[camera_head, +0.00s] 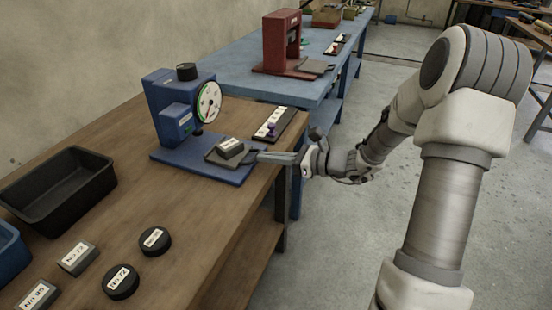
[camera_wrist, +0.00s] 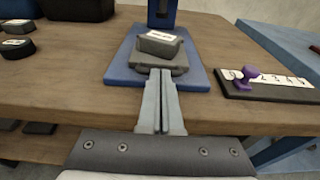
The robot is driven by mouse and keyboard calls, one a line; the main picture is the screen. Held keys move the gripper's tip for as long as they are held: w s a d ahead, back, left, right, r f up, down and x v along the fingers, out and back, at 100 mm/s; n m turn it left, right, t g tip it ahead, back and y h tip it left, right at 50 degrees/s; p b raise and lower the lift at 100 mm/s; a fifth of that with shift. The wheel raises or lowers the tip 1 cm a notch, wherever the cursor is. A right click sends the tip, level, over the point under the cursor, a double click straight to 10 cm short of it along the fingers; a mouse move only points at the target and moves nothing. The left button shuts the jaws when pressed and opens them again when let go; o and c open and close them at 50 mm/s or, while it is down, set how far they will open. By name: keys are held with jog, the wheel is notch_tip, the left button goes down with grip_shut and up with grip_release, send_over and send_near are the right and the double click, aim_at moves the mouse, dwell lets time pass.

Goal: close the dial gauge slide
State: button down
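The blue dial gauge (camera_head: 172,110) stands on the wooden bench, its round white dial (camera_head: 208,102) facing right. Its grey slide (camera_head: 216,157) sticks out at the front over the blue base (camera_head: 185,160), and also shows in the wrist view (camera_wrist: 128,71). A grey block with a white label (camera_head: 230,147) sits on the slide; it also shows in the wrist view (camera_wrist: 158,43). My gripper (camera_head: 262,157) is at the slide's front edge, its fingers (camera_wrist: 161,72) together and pointing at the gauge. The tips look very close to or touching the slide; I cannot tell which.
A black strip with a numbered white label and purple knob (camera_head: 271,127) lies right of the gauge. A black bin (camera_head: 60,190), labelled round pieces (camera_head: 121,281) and blocks (camera_head: 77,257) are on the bench's left. A red device (camera_head: 282,45) stands on the blue table.

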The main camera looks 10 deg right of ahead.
aim_at(238, 147)
jog(key=x, duration=0.3)
jog(key=r+x, duration=0.1)
jog(key=x, duration=0.2)
jog(key=r+x, duration=0.1)
jog(key=x, duration=0.2)
jog(key=shift+w+a+f, duration=0.15)
jog(key=shift+w+a, duration=0.15)
jog(key=shift+a, duration=0.25)
jog(key=shift+a+r, duration=0.1)
jog(key=shift+r, duration=0.1)
